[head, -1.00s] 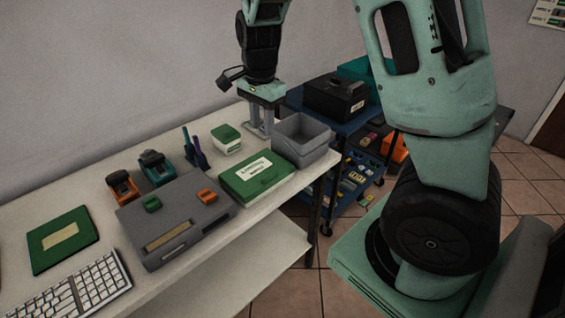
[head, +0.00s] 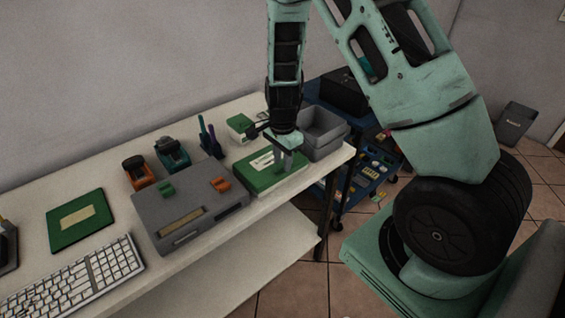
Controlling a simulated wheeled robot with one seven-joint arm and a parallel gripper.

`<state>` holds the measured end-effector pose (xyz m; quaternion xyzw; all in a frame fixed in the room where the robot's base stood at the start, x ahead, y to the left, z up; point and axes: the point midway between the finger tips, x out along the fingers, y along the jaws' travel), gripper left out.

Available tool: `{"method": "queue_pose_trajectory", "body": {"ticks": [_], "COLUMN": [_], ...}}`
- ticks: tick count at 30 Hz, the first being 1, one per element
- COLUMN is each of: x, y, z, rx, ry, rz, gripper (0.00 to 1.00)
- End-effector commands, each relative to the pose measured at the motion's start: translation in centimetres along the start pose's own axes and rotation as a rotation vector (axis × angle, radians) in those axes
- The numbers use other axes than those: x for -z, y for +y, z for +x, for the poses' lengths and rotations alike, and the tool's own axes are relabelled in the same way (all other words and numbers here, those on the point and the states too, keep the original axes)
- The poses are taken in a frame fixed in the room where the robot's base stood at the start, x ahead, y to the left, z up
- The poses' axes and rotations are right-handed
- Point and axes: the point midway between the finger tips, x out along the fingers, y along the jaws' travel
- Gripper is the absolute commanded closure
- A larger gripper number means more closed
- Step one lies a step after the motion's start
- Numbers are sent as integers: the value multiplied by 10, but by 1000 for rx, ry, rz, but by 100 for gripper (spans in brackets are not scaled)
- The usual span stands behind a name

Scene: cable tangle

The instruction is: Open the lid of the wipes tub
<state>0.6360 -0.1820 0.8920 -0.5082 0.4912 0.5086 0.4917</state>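A small white tub with a green lid (head: 240,127) stands at the back of the bench, its lid down. A flat green box with a white label (head: 255,179) lies in front of it; the label is too small to read. I cannot tell for sure which is the wipes tub; neither looks open. My gripper (head: 284,169) points down at the right part of the green box, in front of and right of the small tub. Its fingers overlap in this view, so their gap and any contact with the box cannot be made out.
A grey open bin (head: 322,138) stands close to the right of my gripper. A grey case (head: 190,212) with green and orange latches lies to the left. Behind it are orange and teal devices and a pen holder (head: 209,142). A blue cart (head: 362,172) stands beyond the bench's end.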

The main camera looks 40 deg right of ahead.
Motion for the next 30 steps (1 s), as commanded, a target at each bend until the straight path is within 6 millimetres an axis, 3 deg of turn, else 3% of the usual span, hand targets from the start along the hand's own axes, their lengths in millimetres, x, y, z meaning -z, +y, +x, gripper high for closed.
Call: {"method": "queue_pose_trajectory", "body": {"ticks": [5,14,18,30], "x": [0,0,0,0], "y": [0,0,0,-2], "z": [14,16,16,8], "rx": [-1,1,1,-34], "ry": [0,0,0,1], "rz": [0,0,0,0], "gripper": [70,70,100,100]}}
